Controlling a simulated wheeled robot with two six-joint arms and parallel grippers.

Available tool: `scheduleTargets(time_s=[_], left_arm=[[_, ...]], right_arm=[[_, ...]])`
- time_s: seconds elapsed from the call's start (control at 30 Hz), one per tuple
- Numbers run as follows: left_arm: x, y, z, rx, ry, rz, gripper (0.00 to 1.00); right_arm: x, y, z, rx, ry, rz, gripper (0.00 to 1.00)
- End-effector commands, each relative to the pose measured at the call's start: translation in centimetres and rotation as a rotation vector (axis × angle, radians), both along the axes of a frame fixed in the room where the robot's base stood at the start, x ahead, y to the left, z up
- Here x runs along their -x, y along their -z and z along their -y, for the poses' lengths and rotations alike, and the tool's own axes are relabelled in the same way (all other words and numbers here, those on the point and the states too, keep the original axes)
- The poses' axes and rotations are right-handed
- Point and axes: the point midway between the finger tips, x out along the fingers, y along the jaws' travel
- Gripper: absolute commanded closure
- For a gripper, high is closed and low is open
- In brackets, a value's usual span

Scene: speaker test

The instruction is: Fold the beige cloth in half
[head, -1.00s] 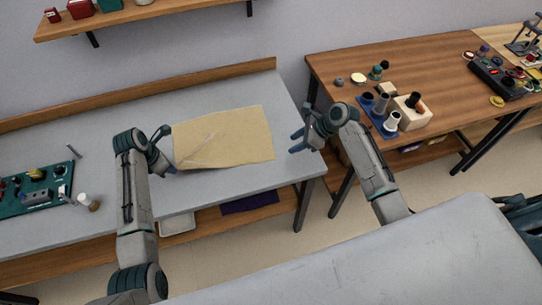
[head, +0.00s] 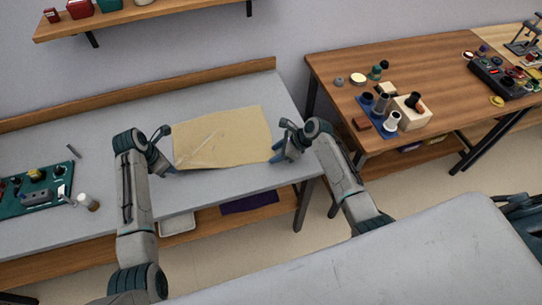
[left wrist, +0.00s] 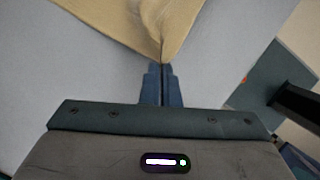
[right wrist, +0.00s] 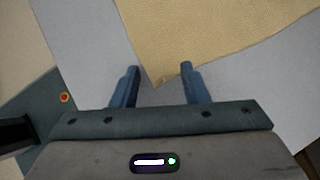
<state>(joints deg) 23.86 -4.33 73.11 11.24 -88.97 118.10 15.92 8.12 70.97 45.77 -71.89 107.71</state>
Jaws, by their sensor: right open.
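The beige cloth (head: 228,135) lies spread on the grey workbench (head: 100,130), with a slanting crease running up from its left side. My left gripper (head: 166,155) is at the cloth's near left corner; in the left wrist view its fingers (left wrist: 162,84) are shut on that corner, and the cloth (left wrist: 150,22) puckers towards them. My right gripper (head: 282,148) is at the near right corner. In the right wrist view its fingers (right wrist: 159,88) are open, with the cloth's corner (right wrist: 160,72) reaching between their tips.
A green board with parts (head: 38,190) and a small white-capped bottle (head: 88,201) are on the bench at left. A wooden table (head: 400,60) at right holds a blue tray (head: 375,118) and several parts. Bare bench surrounds the cloth.

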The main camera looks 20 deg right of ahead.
Motion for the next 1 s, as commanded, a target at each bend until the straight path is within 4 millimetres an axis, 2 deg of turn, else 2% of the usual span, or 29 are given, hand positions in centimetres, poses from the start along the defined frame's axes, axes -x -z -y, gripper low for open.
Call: scheduleTargets(time_s=[0.47, 0.87, 1.0], left_arm=[[0.0, 0.0, 0.01, 0.0, 0.0, 0.0, 1.0], [0.0, 0.01, 0.0, 0.0, 0.0, 0.0, 1.0], [0.0, 0.02, 0.01, 0.0, 0.0, 0.0, 1.0]], right_arm=[[-0.13, 0.3, -0.19, 0.001, 0.0, 0.0, 0.6], [-0.11, 0.33, -0.12, 0.002, 0.001, 0.0, 1.0], [-0.11, 0.33, -0.12, 0.002, 0.001, 0.0, 1.0]])
